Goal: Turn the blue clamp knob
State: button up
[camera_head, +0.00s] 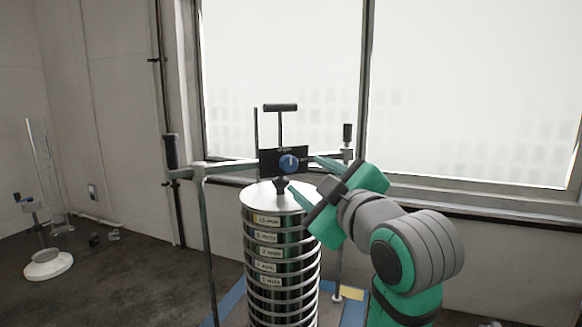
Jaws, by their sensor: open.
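The blue clamp knob (289,163) is round, with a pale pointer line standing about upright on its face. It sits on a dark panel (269,157) with small pale markings, above the top of the sieve stack (262,195). My gripper (304,175) is open, just to the right of the knob. One green fingertip is up by the panel's right side, and the other is lower, by the stack's lid. The jaws look empty. I cannot tell the depth gap between the fingers and the knob, or whether they touch.
A metal frame with upright rods (208,245) and a crossbar surrounds the stack. A black T-handle (280,107) rises above the panel. A stand with a white round base (48,265) is far left. A window is behind.

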aim_at(290, 165)
jog(key=x, duration=0.9)
jog(key=shift+w+a, duration=0.25)
jog(key=shift+w, duration=0.05)
jog(key=shift+c, duration=0.4)
jog(key=c, duration=1)
